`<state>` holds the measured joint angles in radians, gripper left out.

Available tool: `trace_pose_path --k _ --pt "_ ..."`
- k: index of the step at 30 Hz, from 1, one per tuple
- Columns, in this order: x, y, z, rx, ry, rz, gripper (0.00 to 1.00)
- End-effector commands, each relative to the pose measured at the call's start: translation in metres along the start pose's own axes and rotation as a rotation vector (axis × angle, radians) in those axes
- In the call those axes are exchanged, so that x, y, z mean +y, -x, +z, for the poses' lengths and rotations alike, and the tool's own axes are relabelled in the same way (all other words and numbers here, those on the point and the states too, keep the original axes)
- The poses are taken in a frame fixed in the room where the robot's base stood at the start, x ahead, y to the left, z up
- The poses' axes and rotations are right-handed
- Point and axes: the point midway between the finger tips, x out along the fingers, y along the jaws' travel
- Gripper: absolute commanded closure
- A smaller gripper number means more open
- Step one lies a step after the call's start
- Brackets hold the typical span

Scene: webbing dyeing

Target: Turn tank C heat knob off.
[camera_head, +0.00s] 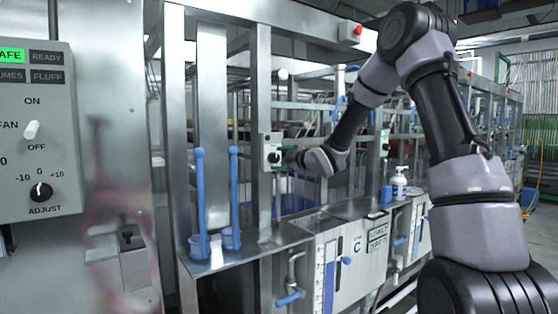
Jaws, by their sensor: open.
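Tank C (343,287) has a pale front panel with a letter C and a blue level gauge. A small pale control box (268,140) is fixed to the metal post above its left end. A dark round knob (273,157) shows on the box's face; its pointer and lettering are too small to read. My gripper (287,158) is open, just right of the knob, with my arm reaching in from the right. Its fingers are small and dark, and I cannot tell whether they touch the knob.
Blue-handled tools (199,200) stand upright on the metal ledge at left. A white pump bottle (399,183) and a blue item (386,194) stand on the ledge at right. A grey control panel (50,110) is at far left. Metal posts and rails surround my wrist.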

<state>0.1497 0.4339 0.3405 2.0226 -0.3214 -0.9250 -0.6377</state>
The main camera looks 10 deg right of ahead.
Motion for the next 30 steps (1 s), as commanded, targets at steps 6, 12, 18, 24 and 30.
trace_pose_path --k 6,12,18,24,30 --pt "0.001 0.04 0.001 -0.003 0.002 0.001 0.21" --pt "0.001 0.078 0.001 -0.003 0.001 0.001 0.21" --pt "0.0 0.1 0.0 -0.001 0.002 0.0 0.21" --pt "-0.001 0.103 0.0 0.0 0.0 -0.001 0.21" --pt "0.001 0.103 0.0 -0.006 -0.003 -0.001 0.21"
